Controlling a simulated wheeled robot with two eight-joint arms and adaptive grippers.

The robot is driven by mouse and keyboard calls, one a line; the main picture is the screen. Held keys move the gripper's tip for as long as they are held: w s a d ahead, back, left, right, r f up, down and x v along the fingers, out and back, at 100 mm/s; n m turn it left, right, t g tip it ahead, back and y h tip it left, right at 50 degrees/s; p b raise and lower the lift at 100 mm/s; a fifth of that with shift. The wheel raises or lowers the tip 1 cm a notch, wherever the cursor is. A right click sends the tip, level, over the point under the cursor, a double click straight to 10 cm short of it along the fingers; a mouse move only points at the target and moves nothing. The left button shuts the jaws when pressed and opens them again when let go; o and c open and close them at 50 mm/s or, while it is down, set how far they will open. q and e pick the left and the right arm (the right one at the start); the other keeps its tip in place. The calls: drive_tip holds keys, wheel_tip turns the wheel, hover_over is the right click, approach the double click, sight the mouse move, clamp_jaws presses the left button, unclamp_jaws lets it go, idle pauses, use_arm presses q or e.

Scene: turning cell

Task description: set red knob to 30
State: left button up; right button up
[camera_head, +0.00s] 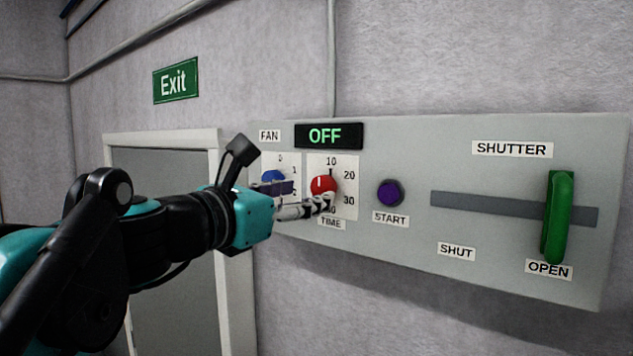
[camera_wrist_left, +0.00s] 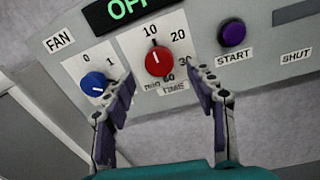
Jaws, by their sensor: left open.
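The red knob (camera_head: 323,186) sits on a white dial plate marked 10, 20, 30 and labelled TIME on the grey wall panel. In the left wrist view the red knob (camera_wrist_left: 158,60) has its pointer line near the 10 mark. My left gripper (camera_head: 305,197) is in front of the panel at the knob; its fingers hide the lower marks of the dial. In the left wrist view the left gripper (camera_wrist_left: 160,82) is open, one finger to each side of the knob and a little below it, touching nothing that I can see. My right gripper is not in view.
A blue FAN knob (camera_wrist_left: 96,84) is close by the left finger. A purple START button (camera_head: 390,193) is to the right. A green shutter handle (camera_head: 558,217) stands at the OPEN end of its slot. The display (camera_head: 329,136) above reads OFF.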

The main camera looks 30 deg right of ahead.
sight(320, 190)
use_arm(q)
drive_tip(key=p+x, duration=0.1)
drive_tip(key=x, duration=0.3)
drive_tip(key=shift+w+d, duration=0.2)
drive_tip(key=shift+d, duration=0.15)
drive_tip(key=shift+a, duration=0.1)
drive_tip(key=c, duration=1.2)
drive_tip(key=shift+o, duration=0.2)
